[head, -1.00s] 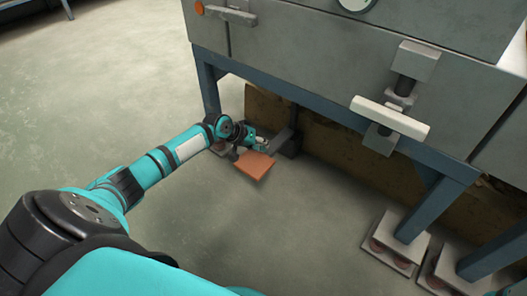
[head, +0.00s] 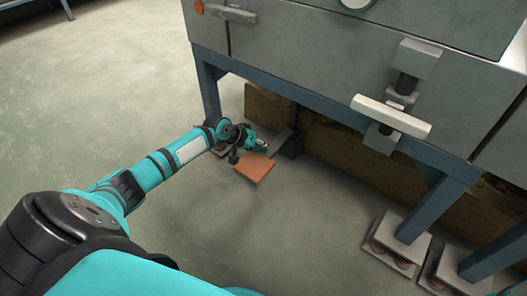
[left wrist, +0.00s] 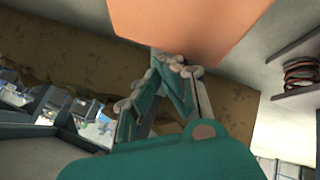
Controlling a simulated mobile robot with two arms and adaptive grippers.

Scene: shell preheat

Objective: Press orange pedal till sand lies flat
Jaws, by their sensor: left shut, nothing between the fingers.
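The orange pedal (head: 254,168) is a flat plate low at the floor, by the foot of the grey machine. It fills the top middle of the left wrist view (left wrist: 195,25). My left gripper (head: 265,147) is shut and empty at the pedal's far edge, on the machine side. In the left wrist view its fingertips (left wrist: 180,68) are close below the pedal's edge. I cannot tell whether they touch it. No sand shows in either view. My right gripper is not in view.
The grey machine (head: 300,65) stands on blue legs (head: 208,85), with a white handle bar (head: 390,117) on its front. Its feet rest on pads with springs (head: 398,243) at the lower right. A brown panel (head: 335,145) is underneath. The floor at left is clear.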

